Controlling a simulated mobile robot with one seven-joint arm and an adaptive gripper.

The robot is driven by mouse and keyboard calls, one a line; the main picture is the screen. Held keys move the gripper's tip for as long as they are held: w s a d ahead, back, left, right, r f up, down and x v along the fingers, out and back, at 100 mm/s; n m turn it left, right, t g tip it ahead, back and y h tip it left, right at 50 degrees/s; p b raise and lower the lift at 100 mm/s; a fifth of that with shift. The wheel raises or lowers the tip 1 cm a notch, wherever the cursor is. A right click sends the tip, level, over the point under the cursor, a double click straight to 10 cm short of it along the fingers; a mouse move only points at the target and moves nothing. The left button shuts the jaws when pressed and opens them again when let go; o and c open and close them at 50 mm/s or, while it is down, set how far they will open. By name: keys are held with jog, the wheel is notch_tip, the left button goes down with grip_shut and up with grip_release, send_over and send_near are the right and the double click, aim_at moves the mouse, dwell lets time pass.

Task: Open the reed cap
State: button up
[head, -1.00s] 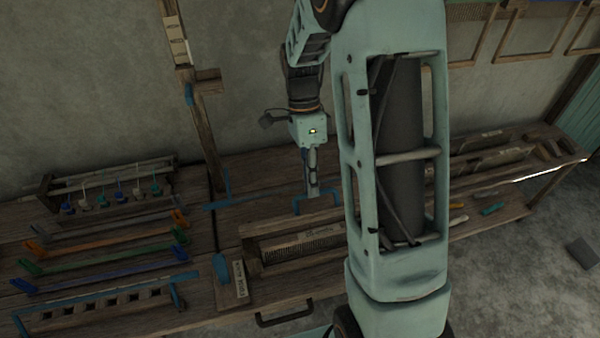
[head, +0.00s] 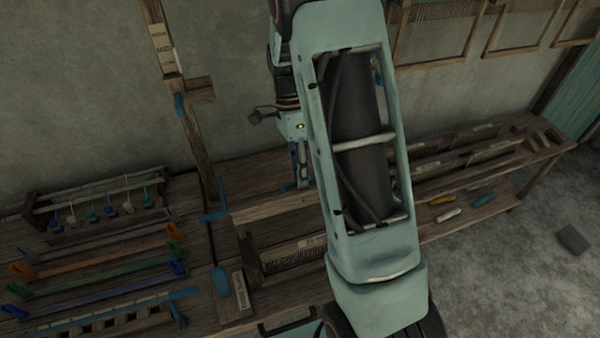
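The reed cap (head: 270,205) is a long wooden bar in the middle of the bench. It stands raised behind the reed (head: 295,262), with a dark gap between them. The cap's right part is hidden behind my arm, and its blue handle cannot be made out. My gripper (head: 302,184) points down, with its fingertips at the cap's upper edge near where the handle was seen. The fingers look narrow and close together, but my arm covers part of them, so their grip is unclear.
A wooden post (head: 180,100) stands left of my gripper. A rack of small hanging pieces (head: 105,200) and several coloured bars lie at the left. A blue-handled tool (head: 220,280) lies beside the reed. A dark handle (head: 287,318) sticks out at the front edge.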

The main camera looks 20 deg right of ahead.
jog(key=shift+s+f, duration=0.2)
jog(key=w+p, duration=0.3)
jog(key=w, duration=0.9)
jog(key=shift+w, duration=0.4)
dwell(0.6)
dwell(0.4)
jog(key=v, duration=1.1)
jog(key=shift+r, duration=0.4)
jog(key=shift+w, duration=0.15)
